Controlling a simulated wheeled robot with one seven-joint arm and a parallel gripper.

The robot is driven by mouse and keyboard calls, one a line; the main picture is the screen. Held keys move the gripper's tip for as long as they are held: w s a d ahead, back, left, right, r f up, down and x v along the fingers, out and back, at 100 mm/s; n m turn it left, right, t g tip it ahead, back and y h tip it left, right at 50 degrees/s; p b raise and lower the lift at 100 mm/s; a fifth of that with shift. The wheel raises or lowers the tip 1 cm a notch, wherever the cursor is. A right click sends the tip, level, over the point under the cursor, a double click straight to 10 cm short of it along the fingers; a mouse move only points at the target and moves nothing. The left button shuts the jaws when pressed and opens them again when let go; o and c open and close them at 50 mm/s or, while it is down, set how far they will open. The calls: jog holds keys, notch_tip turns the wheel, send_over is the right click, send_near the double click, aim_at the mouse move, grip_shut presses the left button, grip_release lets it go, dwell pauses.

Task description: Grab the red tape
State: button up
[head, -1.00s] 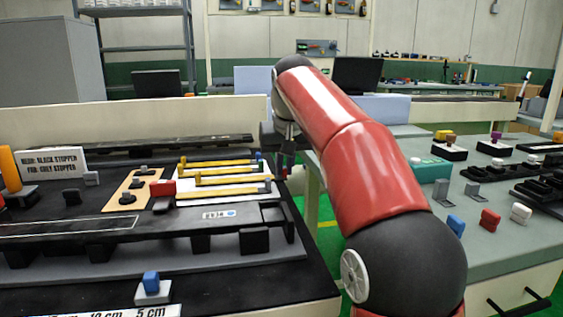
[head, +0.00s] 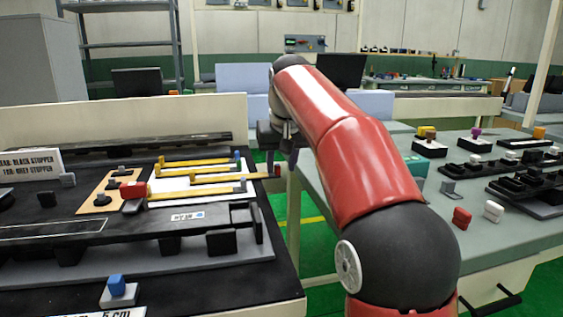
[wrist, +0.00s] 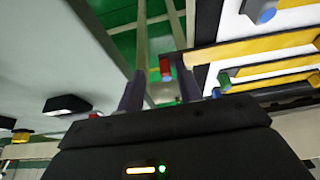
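The red tape shows as a small red end (head: 277,171) on a yellow strip (head: 247,177) that sticks out past the right edge of the left table. In the wrist view the red end (wrist: 165,66) appears between my two fingers, near their tips. My gripper (wrist: 158,72) is open, with a gap on both sides of the red end, and I see no contact. In the head view my gripper (head: 283,145) hangs just above the red end, its fingers partly hidden by dark parts behind. Other yellow strips with blue or green ends lie on a white board (head: 225,192).
The right table (head: 500,235) holds red and white blocks and several black fixtures. Green floor (head: 312,235) shows between the tables.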

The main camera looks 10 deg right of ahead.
jog(key=shift+r, duration=0.15)
jog(key=v, duration=0.7)
jog(key=shift+s+r, duration=0.2)
jog(key=shift+o, duration=0.2)
